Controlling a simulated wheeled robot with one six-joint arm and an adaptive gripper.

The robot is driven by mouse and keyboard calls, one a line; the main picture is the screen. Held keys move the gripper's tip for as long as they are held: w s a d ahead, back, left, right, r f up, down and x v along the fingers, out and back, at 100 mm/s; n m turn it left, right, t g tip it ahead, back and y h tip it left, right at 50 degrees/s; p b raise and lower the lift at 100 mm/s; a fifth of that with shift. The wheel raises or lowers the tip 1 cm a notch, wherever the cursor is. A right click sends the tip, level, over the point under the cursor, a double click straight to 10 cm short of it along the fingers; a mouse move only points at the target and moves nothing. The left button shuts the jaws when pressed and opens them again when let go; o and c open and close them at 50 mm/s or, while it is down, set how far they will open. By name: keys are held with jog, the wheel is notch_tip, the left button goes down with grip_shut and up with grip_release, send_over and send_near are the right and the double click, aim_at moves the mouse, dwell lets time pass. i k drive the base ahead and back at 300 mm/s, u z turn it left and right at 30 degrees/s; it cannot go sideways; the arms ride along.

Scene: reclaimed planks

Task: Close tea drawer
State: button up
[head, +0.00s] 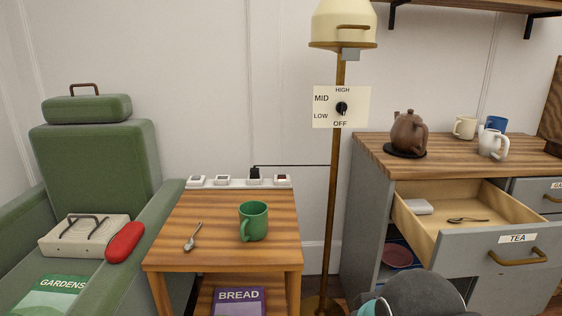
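The tea drawer (480,262) is pulled out of the grey cabinet at the right. Its front bears a TEA label and a brass bar handle (520,258). Inside the drawer lie a small white block (418,206) and a dark spoon (467,220). A rounded grey part of my arm shows at the bottom edge, just left of and below the drawer front. My gripper's fingers are not in view.
The cabinet top (448,154) holds a brown teapot (408,133) and several mugs. A brass floor lamp (335,190) stands left of the cabinet. A side table (222,251) with a green mug (253,221) and a green armchair (95,165) are further left.

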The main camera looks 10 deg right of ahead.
aim_at(515, 238)
jog(key=z, duration=1.4)
